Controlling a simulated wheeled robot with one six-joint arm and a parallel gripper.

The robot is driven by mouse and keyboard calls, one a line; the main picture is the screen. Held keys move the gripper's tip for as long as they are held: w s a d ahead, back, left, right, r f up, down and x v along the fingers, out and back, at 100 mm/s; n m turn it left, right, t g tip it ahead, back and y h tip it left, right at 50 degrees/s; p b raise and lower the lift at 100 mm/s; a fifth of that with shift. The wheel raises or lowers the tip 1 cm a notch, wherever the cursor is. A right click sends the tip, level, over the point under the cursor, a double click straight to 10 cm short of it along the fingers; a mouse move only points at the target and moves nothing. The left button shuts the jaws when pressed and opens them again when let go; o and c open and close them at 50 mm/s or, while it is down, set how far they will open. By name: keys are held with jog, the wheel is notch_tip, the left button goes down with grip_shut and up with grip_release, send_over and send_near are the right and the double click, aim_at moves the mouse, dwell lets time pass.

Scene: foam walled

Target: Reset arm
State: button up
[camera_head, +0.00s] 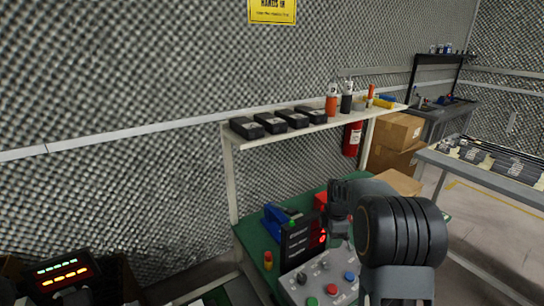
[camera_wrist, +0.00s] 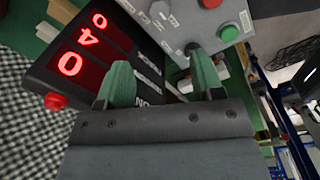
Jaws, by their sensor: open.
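My gripper (camera_wrist: 160,65) shows in the wrist view with its two green fingers spread apart and nothing between them. In the head view my arm reaches over the green bench (camera_head: 253,243), and my gripper (camera_head: 338,218) is small and partly hidden there. A black box with a red digit display (camera_wrist: 85,55) lies beyond the fingers at the left; it also stands on the bench in the head view (camera_head: 298,245). A grey control panel (camera_wrist: 180,20) with red and green buttons and dark knobs is at the top; it also shows in the head view (camera_head: 318,288).
A shelf (camera_head: 232,137) above the bench holds several black boxes (camera_head: 270,123) and bottles (camera_head: 331,102). A blue tool (camera_head: 277,222) is on the bench. Cardboard boxes (camera_head: 398,132) and a fire extinguisher (camera_head: 352,138) stand behind. Another table (camera_head: 480,170) is at right, with open floor beside it.

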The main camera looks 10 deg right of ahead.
jog(key=s+a+r+m+t+p, duration=0.1)
jog(key=s+a+r+m+p, duration=0.2)
jog(key=s+a+r+m, duration=0.2)
jog(key=s+a+r+m+t+p, duration=0.2)
jog(key=s+a+r+m+p, duration=0.2)
jog(key=s+r+m, duration=0.7)
jog(key=s+a+m, duration=0.1)
jog(key=s, duration=0.5)
jog(key=shift+a, duration=0.4)
